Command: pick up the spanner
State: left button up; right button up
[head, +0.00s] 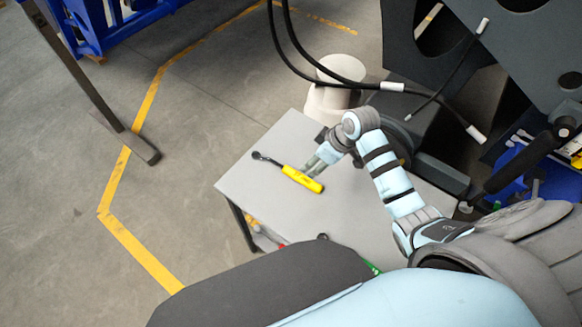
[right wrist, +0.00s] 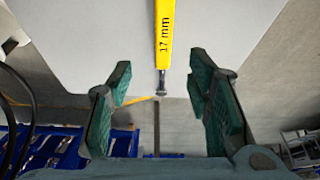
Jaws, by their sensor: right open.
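The spanner (head: 302,178) lies on the light grey table top, with a yellow handle and a dark ring-like head pointing to the upper left. My right gripper (head: 311,168) is just above and beside the handle in the head view. In the right wrist view the spanner (right wrist: 164,40) shows its "17 mm" marking, and its handle and thin dark shaft run in line with the gap between the fingers. The right gripper (right wrist: 160,84) is open there, its two green-padded fingers apart with nothing held between them. My left gripper is not in view.
The grey table (head: 255,205) is otherwise mostly clear on its left part. Black cables (head: 292,50) with white ends hang behind it. A dark chassis (head: 470,60) stands at the back right, with a blue tool tray (head: 512,192) beside it. Open floor lies to the left.

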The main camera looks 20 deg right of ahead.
jog(key=b, duration=0.1)
send_near(303, 177)
jog(key=f, duration=0.1)
jog(key=a+f, duration=0.1)
jog(key=f, duration=0.1)
jog(key=shift+w, duration=0.1)
jog(key=x, duration=0.2)
jog(key=b+x, duration=0.1)
jog(key=x, duration=0.3)
jog(key=shift+w, duration=0.35)
jog(key=shift+s+r, duration=0.2)
jog(key=shift+c, duration=0.8)
jog(key=c, duration=0.3)
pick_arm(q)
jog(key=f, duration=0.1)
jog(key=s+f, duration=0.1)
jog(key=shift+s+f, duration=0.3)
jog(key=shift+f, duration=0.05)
pick_arm(e)
grip_shut()
